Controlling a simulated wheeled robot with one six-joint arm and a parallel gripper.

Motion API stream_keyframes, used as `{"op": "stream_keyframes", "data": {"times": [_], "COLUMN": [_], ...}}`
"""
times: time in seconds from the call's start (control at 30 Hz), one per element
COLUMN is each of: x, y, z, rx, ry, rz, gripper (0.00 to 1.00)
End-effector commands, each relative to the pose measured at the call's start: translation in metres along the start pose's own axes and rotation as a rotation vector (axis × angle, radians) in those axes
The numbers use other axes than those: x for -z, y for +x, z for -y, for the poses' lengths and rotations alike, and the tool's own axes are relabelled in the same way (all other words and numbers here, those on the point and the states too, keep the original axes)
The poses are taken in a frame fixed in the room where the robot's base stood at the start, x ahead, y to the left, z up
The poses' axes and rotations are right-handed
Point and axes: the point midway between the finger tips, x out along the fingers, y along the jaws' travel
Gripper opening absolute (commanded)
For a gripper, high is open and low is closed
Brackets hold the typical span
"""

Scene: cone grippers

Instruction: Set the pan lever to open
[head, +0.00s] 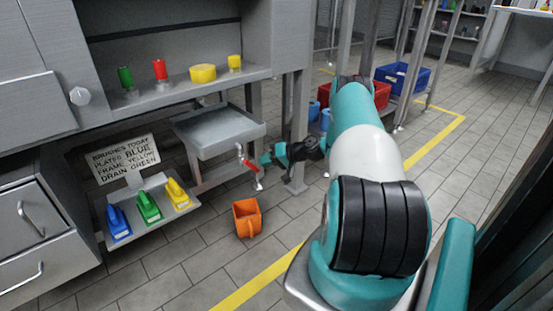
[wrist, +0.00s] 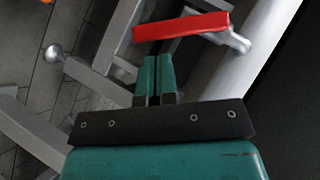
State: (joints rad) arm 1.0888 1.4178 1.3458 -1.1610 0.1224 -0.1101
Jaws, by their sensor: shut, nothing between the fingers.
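The grey metal pan (head: 215,132) sits on a frame beside the workbench. Its red lever (head: 248,164) is at the pan's front right corner, on a small metal fitting. In the wrist view the red lever (wrist: 180,27) lies nearly level across the picture, its right end at a metal bracket. My gripper (head: 266,159) is just right of the lever in the head view. In the wrist view my gripper's two teal fingers (wrist: 158,58) are together and empty, pointing at the lever. I cannot tell if they touch it.
Blue, green and yellow brushes (head: 149,208) stand on a low shelf by a sign (head: 124,158). A grey post (head: 297,130) is close behind my gripper. Red (head: 382,94) and blue bins (head: 403,76) stand behind my arm.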

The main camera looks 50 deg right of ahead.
Motion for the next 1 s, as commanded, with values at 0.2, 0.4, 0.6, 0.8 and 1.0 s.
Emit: {"op": "stream_keyframes", "data": {"times": [0.2,0.4,0.6,0.8,1.0], "x": [-0.009,-0.01,-0.014,-0.023,-0.022], "y": [0.009,0.009,0.013,0.022,0.022], "z": [0.0,0.0,-0.002,-0.006,-0.007], "rx": [-0.001,-0.001,-0.001,-0.001,-0.001], "ry": [-0.001,-0.001,0.0,-0.001,-0.001], "rz": [0.0,0.0,0.001,0.0,0.0], "gripper": [0.0,0.0,0.0,0.0,0.0]}}
